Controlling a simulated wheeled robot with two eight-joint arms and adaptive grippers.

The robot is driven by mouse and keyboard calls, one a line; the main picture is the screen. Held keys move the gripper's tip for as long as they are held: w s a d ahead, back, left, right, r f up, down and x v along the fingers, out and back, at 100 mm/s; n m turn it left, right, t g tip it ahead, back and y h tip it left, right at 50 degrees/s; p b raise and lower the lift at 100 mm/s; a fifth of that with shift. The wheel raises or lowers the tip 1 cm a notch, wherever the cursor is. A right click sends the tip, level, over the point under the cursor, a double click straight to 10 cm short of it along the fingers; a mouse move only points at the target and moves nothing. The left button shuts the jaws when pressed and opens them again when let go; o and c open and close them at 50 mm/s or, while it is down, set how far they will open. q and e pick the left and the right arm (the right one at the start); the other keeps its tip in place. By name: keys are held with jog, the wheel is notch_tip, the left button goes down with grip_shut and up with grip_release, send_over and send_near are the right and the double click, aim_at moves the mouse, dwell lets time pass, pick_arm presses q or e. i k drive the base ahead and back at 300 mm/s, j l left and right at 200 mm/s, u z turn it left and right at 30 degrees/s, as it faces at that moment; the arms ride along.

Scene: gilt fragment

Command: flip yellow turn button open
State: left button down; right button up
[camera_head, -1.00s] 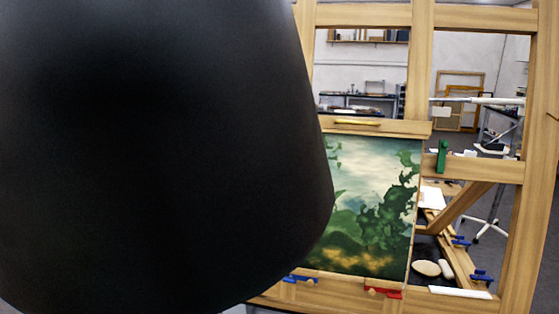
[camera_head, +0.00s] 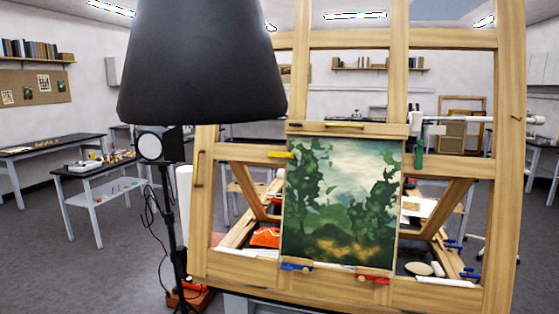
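The yellow turn button (camera_head: 281,155) is on the wooden easel frame at the upper left edge of the painting (camera_head: 340,205). It lies about level, and its right end appears to lap over the painting's edge. A green turn button (camera_head: 419,154) stands upright beside the painting's right edge. A blue turn button (camera_head: 296,267) and a red one (camera_head: 373,277) lie along the bottom edge. Neither of my grippers is in view.
A large black lampshade-like cone (camera_head: 200,65) hangs at upper left, above a dark stand (camera_head: 175,225) left of the easel (camera_head: 505,200). A white rod (camera_head: 470,120) crosses at right. Side tables (camera_head: 95,170) stand at left, with open grey floor around them.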

aim_at(270, 155)
jog(key=i+j+z, duration=0.25)
jog(key=j+z, duration=0.2)
jog(key=i+j+z, duration=0.2)
jog(key=j+z, duration=0.2)
jog(key=j, duration=0.15)
jog(key=i+j+z, duration=0.1)
jog(key=j+z, duration=0.8)
jog(key=j, duration=0.25)
jog(key=j+z, duration=0.4)
jog(key=j, duration=0.2)
jog(key=k, duration=0.05)
